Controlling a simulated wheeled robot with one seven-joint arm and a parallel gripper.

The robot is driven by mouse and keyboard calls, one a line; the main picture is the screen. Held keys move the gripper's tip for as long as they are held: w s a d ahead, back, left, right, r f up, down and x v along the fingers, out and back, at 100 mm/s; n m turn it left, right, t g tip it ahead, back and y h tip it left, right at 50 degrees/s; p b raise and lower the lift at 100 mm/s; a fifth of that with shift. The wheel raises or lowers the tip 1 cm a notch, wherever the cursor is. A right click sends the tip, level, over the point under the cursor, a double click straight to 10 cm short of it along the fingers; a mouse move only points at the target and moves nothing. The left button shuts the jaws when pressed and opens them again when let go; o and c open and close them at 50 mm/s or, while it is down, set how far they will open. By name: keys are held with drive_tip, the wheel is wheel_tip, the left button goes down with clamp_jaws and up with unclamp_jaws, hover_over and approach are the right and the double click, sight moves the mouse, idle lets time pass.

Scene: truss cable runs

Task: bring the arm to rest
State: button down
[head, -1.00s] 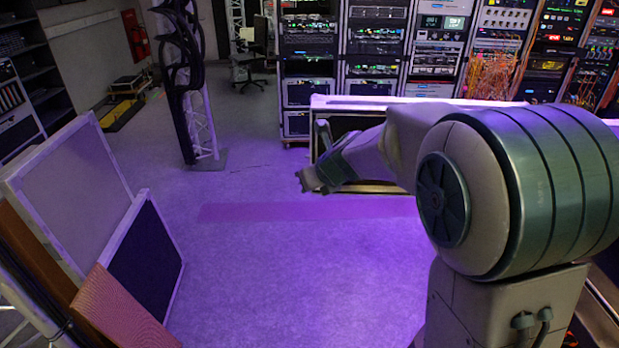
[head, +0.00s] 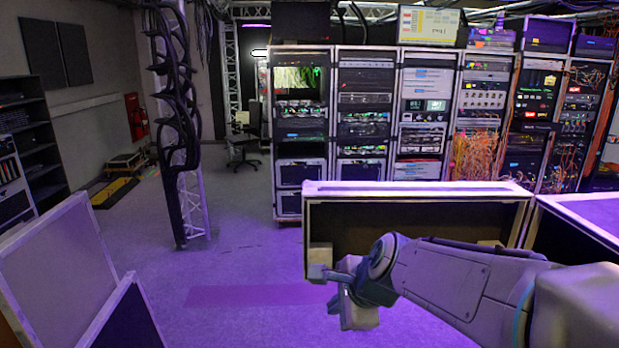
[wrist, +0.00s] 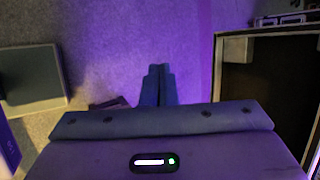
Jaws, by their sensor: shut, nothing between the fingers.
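My arm reaches in from the lower right of the head view, bent over toward the middle. My gripper (wrist: 158,72) shows in the wrist view with its two fingers together and nothing between them, above the purple-lit floor. In the head view the hand end hangs in front of the open flight case (head: 420,228), and its fingertips cannot be made out clearly there. The case also shows at the right of the wrist view (wrist: 262,32), apart from the fingers.
A truss column (head: 180,120) wrapped in dark cables stands at left. Framed panels (head: 60,265) lean at the lower left. Equipment racks (head: 360,130) line the back. An office chair (head: 243,150) stands behind. The floor (head: 225,265) between column and case is clear.

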drive_tip(key=s+d+f+n+g+h+b, duration=0.1)
drive_tip(key=s+d+f+n+h, duration=0.1)
drive_tip(key=s+d+n, duration=0.3)
drive_tip(key=s+d+f+n+g+h+b, duration=0.1)
drive_tip(key=s+d+f+n+h+b, duration=0.1)
drive_tip(key=s+d+n, duration=0.3)
drive_tip(key=s+f+n, duration=0.1)
drive_tip(key=s+n, duration=0.3)
drive_tip(key=n, duration=0.2)
drive_tip(key=shift+s+f+n, duration=0.4)
